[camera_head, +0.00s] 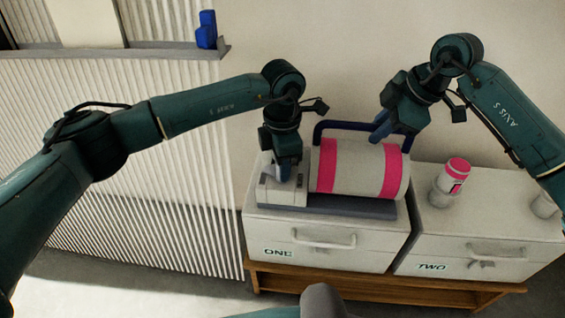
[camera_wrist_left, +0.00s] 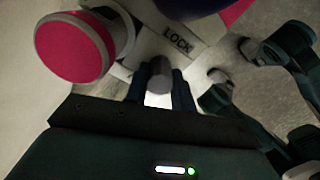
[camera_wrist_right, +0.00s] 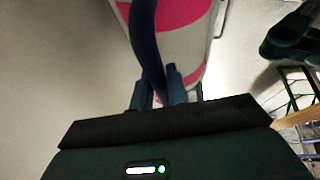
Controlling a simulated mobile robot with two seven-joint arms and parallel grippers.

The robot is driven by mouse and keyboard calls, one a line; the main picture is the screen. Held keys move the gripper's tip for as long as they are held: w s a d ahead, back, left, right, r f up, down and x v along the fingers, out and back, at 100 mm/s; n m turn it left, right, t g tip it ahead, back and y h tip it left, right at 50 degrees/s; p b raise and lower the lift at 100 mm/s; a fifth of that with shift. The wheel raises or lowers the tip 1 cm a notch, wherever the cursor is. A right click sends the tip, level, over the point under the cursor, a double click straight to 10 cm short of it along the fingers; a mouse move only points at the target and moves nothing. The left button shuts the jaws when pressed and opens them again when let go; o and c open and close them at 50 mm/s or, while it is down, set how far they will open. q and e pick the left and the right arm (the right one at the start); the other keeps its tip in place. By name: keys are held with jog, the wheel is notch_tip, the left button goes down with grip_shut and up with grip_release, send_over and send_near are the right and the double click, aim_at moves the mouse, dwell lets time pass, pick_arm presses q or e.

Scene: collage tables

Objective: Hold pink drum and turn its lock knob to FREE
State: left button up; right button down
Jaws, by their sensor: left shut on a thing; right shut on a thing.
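The drum (camera_head: 358,168), pale with pink bands, lies sideways on a grey base on the cabinet marked ONE. It also shows in the right wrist view (camera_wrist_right: 180,48). My left gripper (camera_head: 284,172) is at its left end. In the left wrist view its fingers (camera_wrist_left: 160,92) are shut on the small grey lock knob (camera_wrist_left: 160,74), beside the LOCK label (camera_wrist_left: 178,40). The knob's pointing direction cannot be told. My right gripper (camera_head: 380,133) is shut on the drum's dark blue handle (camera_head: 340,125). The right wrist view shows the handle (camera_wrist_right: 148,45) between the fingers (camera_wrist_right: 160,88).
A round pink-faced piece (camera_wrist_left: 72,46) sits close to my left fingers. A pale jar with a pink lid (camera_head: 452,178) stands on the cabinet marked TWO (camera_head: 490,215). A small pale cup (camera_head: 544,205) is at its right. A blue object (camera_head: 206,30) sits on the ledge.

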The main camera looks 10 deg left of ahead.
pick_arm(q)
jog(key=shift+n, duration=2.3)
jog(key=o, duration=1)
jog(key=shift+r, duration=0.1)
notch_tip(320, 180, up, 12)
pick_arm(e)
jog(key=c, duration=1.3)
grip_release()
